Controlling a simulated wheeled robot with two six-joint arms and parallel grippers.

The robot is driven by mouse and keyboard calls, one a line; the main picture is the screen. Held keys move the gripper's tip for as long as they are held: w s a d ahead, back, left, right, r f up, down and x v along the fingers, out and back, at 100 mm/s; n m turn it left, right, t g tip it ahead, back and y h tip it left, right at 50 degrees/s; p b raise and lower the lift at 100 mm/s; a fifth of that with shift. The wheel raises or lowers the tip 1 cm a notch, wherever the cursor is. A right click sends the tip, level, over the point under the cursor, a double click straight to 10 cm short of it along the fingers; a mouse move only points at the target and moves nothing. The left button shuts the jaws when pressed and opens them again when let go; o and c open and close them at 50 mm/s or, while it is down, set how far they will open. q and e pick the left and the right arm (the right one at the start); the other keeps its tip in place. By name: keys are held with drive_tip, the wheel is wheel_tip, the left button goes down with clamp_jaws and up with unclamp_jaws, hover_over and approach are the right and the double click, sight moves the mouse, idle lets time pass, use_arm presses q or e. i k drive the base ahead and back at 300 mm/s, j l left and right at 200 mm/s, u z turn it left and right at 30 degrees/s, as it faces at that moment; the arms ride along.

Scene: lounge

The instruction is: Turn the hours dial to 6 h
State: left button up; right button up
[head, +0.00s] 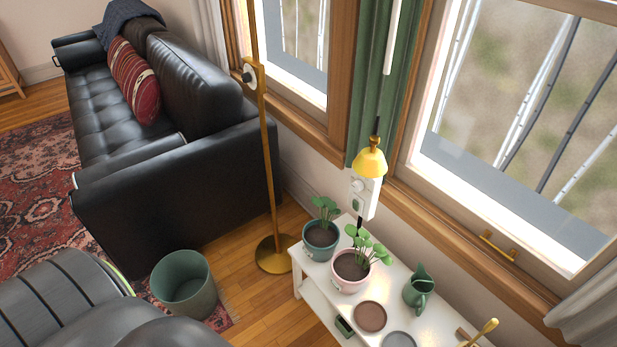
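A white box (368,196) hangs at the wall below a small yellow lamp shade (370,162). It has a small round knob (358,186) and a green patch below it. Another round white dial with a dark centre (249,76) sits on the brass floor lamp pole (267,150). No marks or numbers are legible on either, so I cannot tell which is the hours dial or what it is set to. Neither of my grippers is in view.
A white shelf (299,257) holds a plant in a teal pot (320,241), a plant in a pink pot (350,272), a green jug (419,292) and round dishes. A green bin (184,284) stands on the floor near the black sofa (180,185).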

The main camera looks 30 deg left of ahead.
sight(357, 186)
drive_tip(key=u, duration=0.7)
